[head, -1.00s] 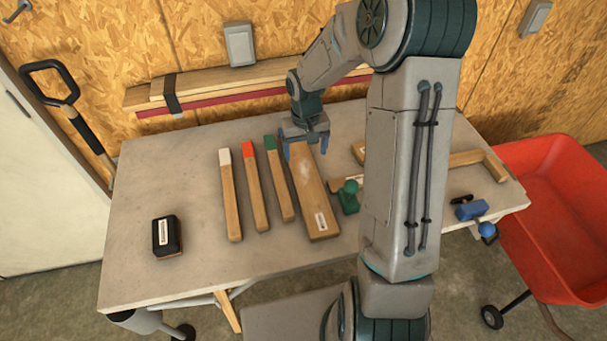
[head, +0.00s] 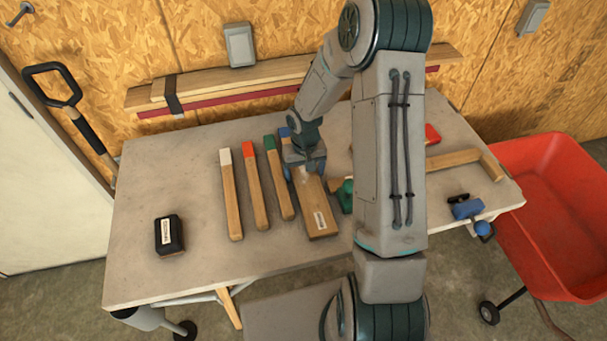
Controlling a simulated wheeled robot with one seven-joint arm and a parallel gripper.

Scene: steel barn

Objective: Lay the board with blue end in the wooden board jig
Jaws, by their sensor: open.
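The board with blue end (head: 318,218) is a wide wooden board with a white label, lying on the bench. A blue patch (head: 285,132) behind my gripper appears to be its far end. My gripper (head: 305,176) is open over the board's middle, with a finger at each side. I cannot tell whether the fingers touch it. A wooden piece with a crosspiece at its right end (head: 455,160), probably the wooden board jig, lies on the right side of the bench. My arm hides its left part.
Three narrower boards with white (head: 231,200), red (head: 256,190) and green (head: 279,185) ends lie close on the left. A black block (head: 168,235) lies front left. A green tool (head: 346,196) is close right, a blue tool (head: 467,208) near the right edge. A red wheelbarrow (head: 555,210) stands right.

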